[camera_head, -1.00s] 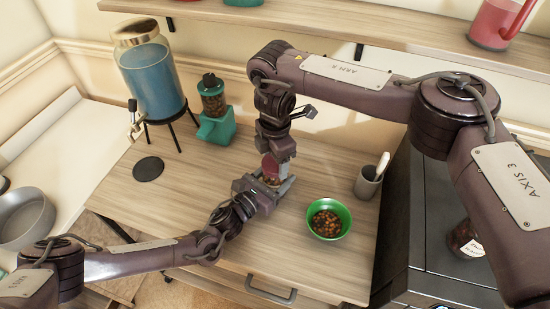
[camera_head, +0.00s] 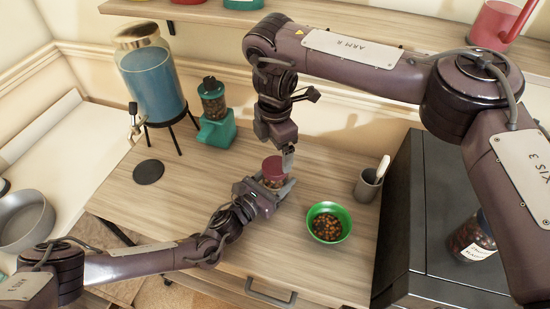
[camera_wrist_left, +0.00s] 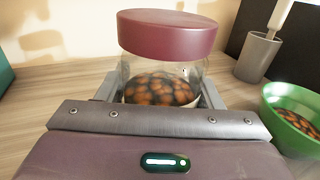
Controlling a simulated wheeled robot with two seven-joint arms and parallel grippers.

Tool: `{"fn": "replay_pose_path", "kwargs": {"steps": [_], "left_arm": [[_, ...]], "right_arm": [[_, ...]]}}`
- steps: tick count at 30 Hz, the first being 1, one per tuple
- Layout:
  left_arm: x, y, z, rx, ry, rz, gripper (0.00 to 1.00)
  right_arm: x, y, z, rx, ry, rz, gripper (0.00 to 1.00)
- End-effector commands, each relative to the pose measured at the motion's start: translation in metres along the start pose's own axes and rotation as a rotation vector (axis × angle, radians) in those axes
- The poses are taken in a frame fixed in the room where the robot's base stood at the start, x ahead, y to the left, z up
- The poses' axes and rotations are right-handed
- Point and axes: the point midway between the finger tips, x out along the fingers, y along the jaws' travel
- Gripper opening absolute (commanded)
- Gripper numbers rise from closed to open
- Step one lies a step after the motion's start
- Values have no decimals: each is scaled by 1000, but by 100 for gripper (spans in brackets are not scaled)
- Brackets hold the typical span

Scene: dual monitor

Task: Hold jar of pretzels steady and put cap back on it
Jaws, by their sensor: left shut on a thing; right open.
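The jar of pretzels (camera_wrist_left: 162,90) is clear, with brown pretzels inside, and stands upright on the wooden counter. Its dark red cap (camera_wrist_left: 167,32) sits on top of the jar and looks about level; whether it is screwed tight I cannot tell. In the head view the cap (camera_head: 273,167) shows just below my right gripper. My left gripper (camera_head: 277,187) is shut around the jar's sides, and its fingers show on both sides in the left wrist view. My right gripper (camera_head: 287,158) is open, pointing down above and slightly right of the cap, apart from it.
A green bowl (camera_head: 343,233) of snacks stands right of the jar, with a grey cup (camera_head: 366,187) behind it. A teal dispenser (camera_head: 216,130) and a blue drink dispenser (camera_head: 152,80) stand at the back left. A black coaster (camera_head: 149,171) lies left. The counter's front is clear.

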Motion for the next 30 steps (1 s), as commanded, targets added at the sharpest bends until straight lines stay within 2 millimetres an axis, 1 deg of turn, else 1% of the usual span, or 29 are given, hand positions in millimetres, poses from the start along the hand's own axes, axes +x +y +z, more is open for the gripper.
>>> {"fn": "replay_pose_path", "kwargs": {"steps": [1,3,6,9,13,21,22,27,28,30], "left_arm": [[0,0,0,-1,1,-1,0],[0,0,0,-1,1,-1,0],[0,0,0,-1,1,-1,0],[0,0,0,-1,1,-1,0],[0,0,0,-1,1,-1,0],[0,0,0,-1,1,0,0],[0,0,0,-1,1,0,61],[0,0,0,0,1,0,84],[0,0,0,0,1,0,86],[0,0,0,0,1,0,86]], "right_arm": [[-14,1,0,-3,-5,4,88],[-28,1,0,-2,-5,4,88],[-44,0,0,-1,-5,2,88],[-56,0,0,-1,-3,0,88],[-64,0,0,-1,-2,-1,88],[-65,0,0,0,0,-3,88],[-65,0,0,0,0,-3,88],[-65,0,0,0,0,-2,88],[-65,0,0,0,0,-2,88],[-65,0,0,0,0,-2,88]]}}
